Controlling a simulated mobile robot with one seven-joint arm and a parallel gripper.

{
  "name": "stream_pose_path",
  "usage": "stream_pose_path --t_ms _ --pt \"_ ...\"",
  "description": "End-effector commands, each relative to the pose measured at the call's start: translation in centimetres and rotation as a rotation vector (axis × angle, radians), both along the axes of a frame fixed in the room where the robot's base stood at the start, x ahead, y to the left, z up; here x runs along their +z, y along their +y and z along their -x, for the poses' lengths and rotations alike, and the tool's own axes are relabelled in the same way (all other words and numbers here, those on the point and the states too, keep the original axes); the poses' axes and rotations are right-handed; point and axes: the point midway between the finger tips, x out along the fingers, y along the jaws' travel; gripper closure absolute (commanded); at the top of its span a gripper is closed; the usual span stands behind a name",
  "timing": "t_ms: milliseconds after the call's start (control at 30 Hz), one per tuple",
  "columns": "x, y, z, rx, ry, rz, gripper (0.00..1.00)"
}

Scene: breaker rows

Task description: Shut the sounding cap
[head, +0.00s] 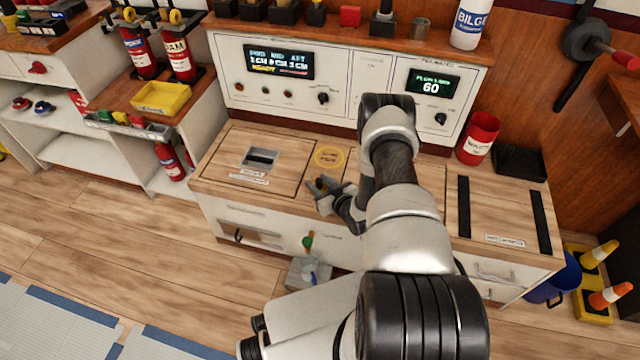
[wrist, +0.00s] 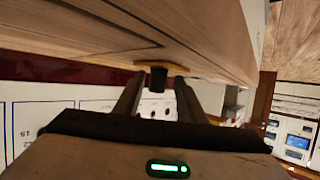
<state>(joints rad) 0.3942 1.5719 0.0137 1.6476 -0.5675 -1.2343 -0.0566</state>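A round yellow disc (head: 331,157) with dark lettering lies flat on the wooden bench top, right of the recessed hatch; I cannot read the lettering. My gripper (head: 322,185) is low over the bench top, just in front of the disc. In the wrist view my gripper (wrist: 158,85) has its two fingers apart. A dark knob (wrist: 158,79) stands between and beyond the fingertips, with a gap visible on each side. It juts from a yellow rim (wrist: 150,69) on the wood, which looks like the sounding cap. I cannot tell whether the cap is turned shut.
A hatch (head: 262,157) with a recessed handle is left of the disc. Behind stands a white panel (head: 300,88) with displays. A red bin (head: 477,138) and black tray (head: 520,162) stand at the right rear. A green-handled valve (head: 308,242) is on the front.

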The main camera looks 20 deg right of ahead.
Motion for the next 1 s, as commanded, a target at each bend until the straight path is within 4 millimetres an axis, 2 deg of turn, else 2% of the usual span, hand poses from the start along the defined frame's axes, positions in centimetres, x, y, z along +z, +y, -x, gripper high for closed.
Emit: stream_pose_path --t_ms 167,267,700,900,1000 --pt "0.6 -0.3 1.0 -0.002 0.001 0.001 0.63" --pt "1.4 -0.7 2.6 -0.004 0.002 0.000 0.63" --pt "5.3 -2.5 12.3 -0.003 0.004 0.000 0.63" --pt "6.4 -2.9 15.0 0.000 0.002 -0.001 0.63" --pt "6.6 -3.0 15.6 0.000 0.001 0.000 0.63"
